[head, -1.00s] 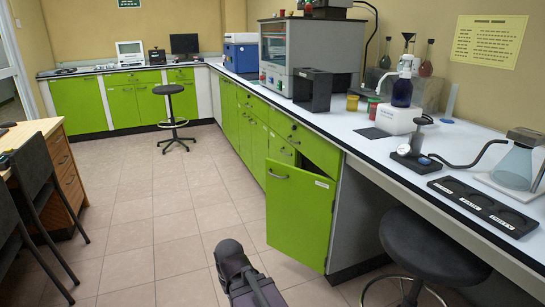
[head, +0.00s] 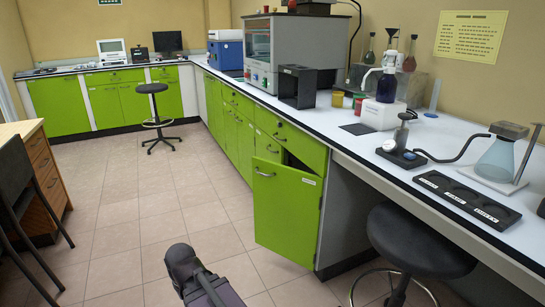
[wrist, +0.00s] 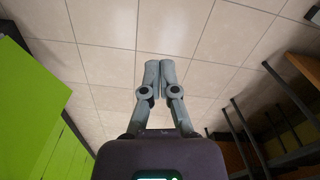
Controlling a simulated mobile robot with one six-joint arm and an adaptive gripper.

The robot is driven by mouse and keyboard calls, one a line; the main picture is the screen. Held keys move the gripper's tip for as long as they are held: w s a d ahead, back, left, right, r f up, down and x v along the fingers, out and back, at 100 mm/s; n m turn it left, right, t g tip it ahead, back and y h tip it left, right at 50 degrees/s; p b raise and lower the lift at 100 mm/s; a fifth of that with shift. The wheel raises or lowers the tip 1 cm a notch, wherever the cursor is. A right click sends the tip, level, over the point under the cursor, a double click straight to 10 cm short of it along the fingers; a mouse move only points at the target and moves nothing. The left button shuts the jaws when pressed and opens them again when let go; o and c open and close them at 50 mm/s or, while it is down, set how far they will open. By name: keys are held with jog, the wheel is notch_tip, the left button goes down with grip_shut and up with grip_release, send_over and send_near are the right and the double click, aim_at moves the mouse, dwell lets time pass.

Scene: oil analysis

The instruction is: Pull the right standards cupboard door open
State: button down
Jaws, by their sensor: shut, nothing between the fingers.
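The right standards cupboard door (head: 283,215) is a green panel with a bar handle near its top left and a small white label. It stands ajar, swung out from the cupboard, with a dark gap at its top right. A green surface at the left of the wrist view (wrist: 30,100) looks like a cupboard front or door; I cannot tell which. My gripper (wrist: 159,64) is shut and empty, its two grey fingers together over the floor tiles. In the head view my arm shows at the bottom, left of the door and apart from it; the fingertips are not visible there.
The bench (head: 350,140) above the cupboards carries instruments and bottles. A black stool (head: 418,240) stands under the bench at right. Another stool (head: 153,88) stands farther back. A wooden desk (head: 38,165) and dark chair (head: 20,200) are at left. Tiled floor between is clear.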

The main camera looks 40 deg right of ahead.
jog(key=w+d+r+m+t+h+p, duration=0.15)
jog(key=w+d+r+m+p, duration=0.35)
jog(key=w+d, duration=0.75)
jog(key=w+d+r+m+h+p, duration=0.25)
jog(key=w+d+r+p, duration=0.3)
jog(key=w+d, duration=0.75)
jog(key=w+d+r+m+h+p, duration=0.1)
jog(key=w+d+r+m+p, duration=0.1)
jog(key=d, duration=0.8)
jog(key=w+d+r+m+h+p, duration=0.1)
jog(key=w+d+r+m+p, duration=0.2)
jog(key=d, duration=0.8)
jog(key=w+d+r+m+h+p, duration=0.1)
jog(key=w+d+r+m+p, duration=0.1)
jog(key=w+d+r, duration=0.4)
jog(key=w+d+m, duration=0.1)
jog(key=w+d, duration=0.1)
jog(key=d, duration=0.3)
jog(key=shift+r+h, duration=0.25)
jog(key=shift+h, duration=0.05)
jog(key=shift+d+f, duration=0.15)
jog(key=b+x, duration=0.8)
jog(key=x, duration=0.2)
jog(key=shift+s+a, duration=0.2)
jog(key=shift+a, duration=0.85)
jog(key=shift+s+a, duration=0.2)
jog(key=shift+a, duration=0.8)
